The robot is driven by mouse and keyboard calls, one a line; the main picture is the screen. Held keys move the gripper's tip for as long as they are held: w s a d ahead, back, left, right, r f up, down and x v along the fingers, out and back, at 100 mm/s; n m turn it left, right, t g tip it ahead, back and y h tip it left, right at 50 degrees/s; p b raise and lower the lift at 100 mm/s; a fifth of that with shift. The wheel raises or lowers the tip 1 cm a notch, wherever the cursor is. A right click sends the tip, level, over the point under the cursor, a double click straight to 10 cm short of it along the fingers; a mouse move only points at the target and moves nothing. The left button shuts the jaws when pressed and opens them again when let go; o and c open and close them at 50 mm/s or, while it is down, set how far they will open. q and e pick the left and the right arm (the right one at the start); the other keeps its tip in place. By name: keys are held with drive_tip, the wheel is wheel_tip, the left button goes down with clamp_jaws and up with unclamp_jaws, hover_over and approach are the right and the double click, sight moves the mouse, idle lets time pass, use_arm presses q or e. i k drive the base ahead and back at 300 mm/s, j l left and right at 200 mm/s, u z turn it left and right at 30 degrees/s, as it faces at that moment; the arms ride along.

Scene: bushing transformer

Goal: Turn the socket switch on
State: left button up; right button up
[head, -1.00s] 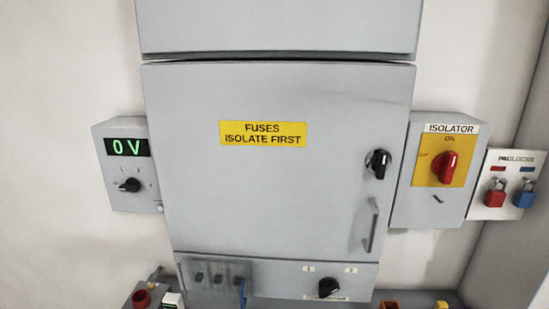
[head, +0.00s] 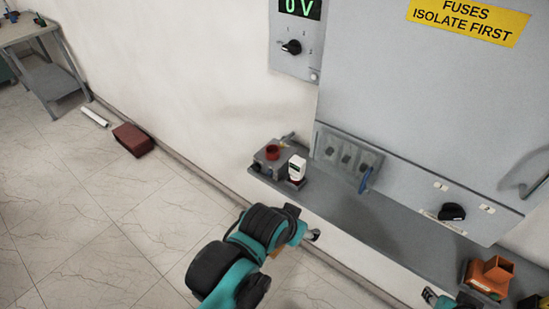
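No part is clearly marked as the socket switch. A grey box with a red round fitting (head: 272,152) sits at the left end of the grey shelf (head: 375,220). A small white device (head: 297,167) stands beside it. A grey strip with several dark switch-like parts (head: 347,154) is on the lower cabinet panel, with a blue piece (head: 365,180) hanging at its right. My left gripper (head: 314,235) is below and in front of the shelf, apart from these parts; its fingers are too small to read. My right gripper (head: 430,296) shows only partly at the bottom edge.
A black knob (head: 452,211) is on the cabinet's lower panel. An orange block (head: 490,272) lies on the shelf's right part. A meter box (head: 294,45) reads 0 V. Open tiled floor lies left, with a dark red box (head: 133,139) and a table (head: 45,52).

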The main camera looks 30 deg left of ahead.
sight(256, 167)
drive_tip(key=u, duration=1.35)
